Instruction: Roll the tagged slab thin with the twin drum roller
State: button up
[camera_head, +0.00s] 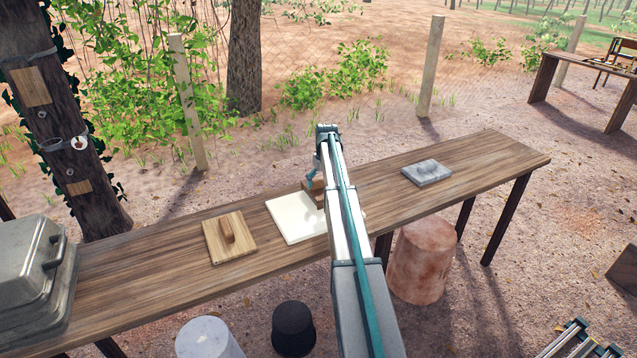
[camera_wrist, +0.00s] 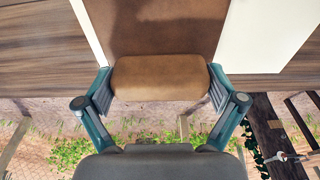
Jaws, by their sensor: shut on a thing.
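My gripper (camera_wrist: 160,88) is shut on a brown block-like handle (camera_wrist: 160,78), with one teal finger at each end of it. The handle stands on a flat brown plate (camera_wrist: 165,28), which lies over a white slab (camera_wrist: 265,35). In the head view, the white slab (camera_head: 294,221) lies on the long wooden table. The brown held piece (camera_head: 312,192) is at its far right part, and my arm hides much of that area. No tag shows on the slab. I cannot clearly make out a twin drum roller.
A wooden board with a handle (camera_head: 217,247) lies left of the slab, and a grey handled plate (camera_head: 440,177) lies to the right. A metal case (camera_head: 25,275) fills the table's left end. Stools stand in front. The table (camera_head: 480,155) is bare at its right end.

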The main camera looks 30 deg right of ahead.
aim_at(312, 190)
jog(key=shift+s+d, duration=0.1)
jog(key=shift+d, duration=2.8)
jog(key=shift+w+a+f, duration=0.1)
jog(key=shift+a, duration=2.45)
jog(key=shift+w+a+f, duration=0.1)
jog(key=shift+a, duration=2.4)
jog(key=shift+w+a+r, duration=0.1)
jog(key=shift+w+a, duration=0.05)
jog(key=shift+a, duration=1.5)
jog(key=shift+w+a+r, duration=0.1)
jog(key=shift+w+a, duration=0.05)
jog(key=shift+a, duration=1.5)
jog(key=shift+w+a+f, duration=0.1)
jog(key=shift+w+a, duration=0.05)
jog(key=shift+a, duration=1.45)
jog(key=shift+w+a+f, duration=0.1)
jog(key=shift+w+a, duration=0.05)
jog(key=shift+a, duration=1.4)
jog(key=shift+r, duration=0.1)
notch_tip(312, 190, up, 5)
jog(key=shift+p, duration=1.2)
jog(key=shift+w, duration=0.1)
